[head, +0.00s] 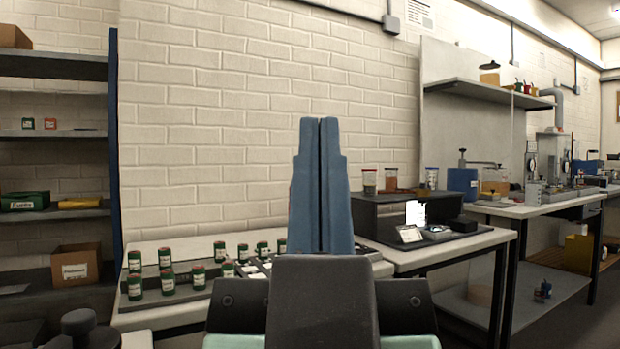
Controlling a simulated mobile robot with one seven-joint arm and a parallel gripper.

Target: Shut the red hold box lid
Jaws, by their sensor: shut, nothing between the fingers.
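My gripper (320,122) is in the middle of the head view with its two blue fingers pointing up. The fingers are pressed together with nothing between them. I cannot make out a red hold box or its lid. A thin reddish edge shows just left of the fingers, too little to tell what it is. My gripper and wrist hide part of the bench behind them.
Several green cylinders (167,281) with labels stand on the pale bench at left. A dark box (375,222) stands on the bench right of my gripper. Shelves (60,134) stand at far left. A further bench (540,208) at right carries lab equipment.

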